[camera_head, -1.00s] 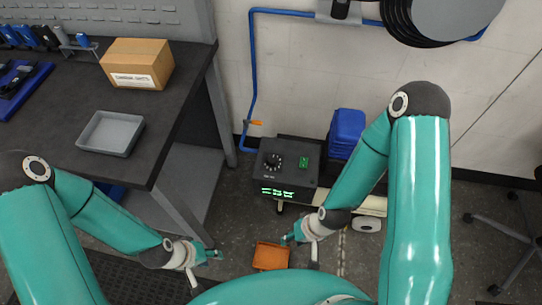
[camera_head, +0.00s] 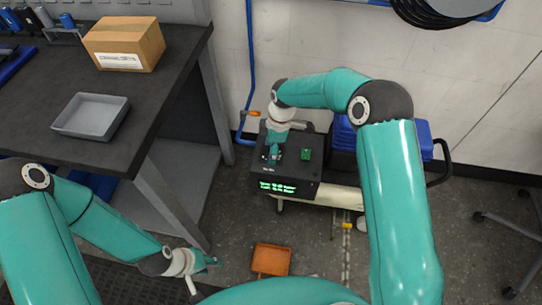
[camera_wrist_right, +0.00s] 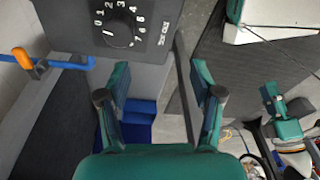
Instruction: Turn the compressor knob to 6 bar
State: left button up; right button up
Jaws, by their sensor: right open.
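In the head view the knob is hidden by my right gripper (camera_head: 272,153), which is over the box's top. In the wrist view this gripper (camera_wrist_right: 161,92) is open and empty, the knob lying beyond and left of its fingers. My left gripper (camera_head: 204,268) is low near the workbench; its opening is unclear.
A blue pipe (camera_head: 248,60) with an orange valve handle (camera_head: 250,113) runs down the wall beside the compressor. An orange box (camera_head: 271,260) is on the floor. The workbench (camera_head: 150,110) at left holds a cardboard box (camera_head: 124,44) and a grey tray (camera_head: 91,116).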

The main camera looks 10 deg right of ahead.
jog(key=w+d+r+n+h+b, duration=0.1)
jog(key=w+r+n+h+b, duration=0.15)
jog(key=w+r+n, duration=0.5)
jog(key=shift+m+y, duration=0.25)
jog(key=shift+m, duration=0.3)
jog(key=f+b, duration=0.1)
jog(key=f, duration=0.4)
jog(key=s+f+b, duration=0.1)
jog(key=f, duration=0.4)
jog(key=s+f+b, duration=0.1)
jog(key=f, duration=0.4)
jog(key=shift+s+d, duration=0.15)
jog(key=shift+s, duration=0.05)
jog(key=c, duration=0.9)
jog(key=shift+a+r, duration=0.1)
jog(key=shift+a, duration=0.15)
jog(key=shift+c, duration=1.2)
jog(key=shift+d, duration=0.25)
